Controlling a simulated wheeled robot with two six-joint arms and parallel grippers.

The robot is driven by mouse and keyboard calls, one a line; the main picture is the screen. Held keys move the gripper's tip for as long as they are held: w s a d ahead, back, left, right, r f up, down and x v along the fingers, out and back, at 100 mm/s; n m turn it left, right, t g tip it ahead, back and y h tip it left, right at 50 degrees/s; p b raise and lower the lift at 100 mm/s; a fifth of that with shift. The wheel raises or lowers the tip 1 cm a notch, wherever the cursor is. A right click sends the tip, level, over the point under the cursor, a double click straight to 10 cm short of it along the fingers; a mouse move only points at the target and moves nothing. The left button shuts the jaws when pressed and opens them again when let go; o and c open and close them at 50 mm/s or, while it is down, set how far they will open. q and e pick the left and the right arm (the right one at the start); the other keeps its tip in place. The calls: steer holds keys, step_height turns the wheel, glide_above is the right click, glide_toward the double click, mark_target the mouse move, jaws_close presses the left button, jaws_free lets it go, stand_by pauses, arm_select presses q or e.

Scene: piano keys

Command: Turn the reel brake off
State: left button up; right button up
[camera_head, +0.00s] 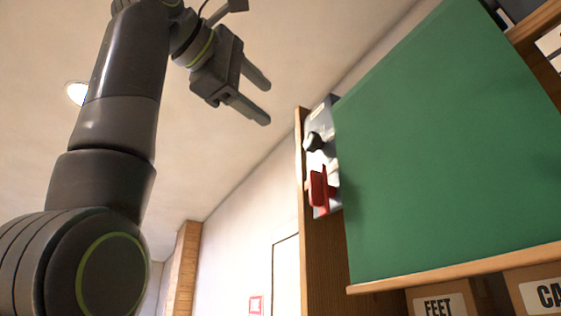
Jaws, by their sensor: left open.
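A narrow metal control plate (326,161) is fixed at the left side of the green panel, in the camera_head view. It carries a black knob (314,142) above and a red lever or handle (319,188) below. I cannot tell for sure which of these is the reel brake, and its setting cannot be read. My left gripper (266,101) is open and empty, up and to the left of the plate, with its two fingers pointing down and right. It touches nothing. My right gripper is not in view.
A large green panel (450,150) fills the right side, with a wooden ledge (455,268) along its bottom. Below it are boxes, one with a label reading FEET (439,306). A wooden post (184,268) stands at lower left. The space between my left gripper and the plate looks clear.

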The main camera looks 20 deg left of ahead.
arm_select(q)
steer(key=shift+v, duration=1.45)
steer(key=shift+w, duration=0.1)
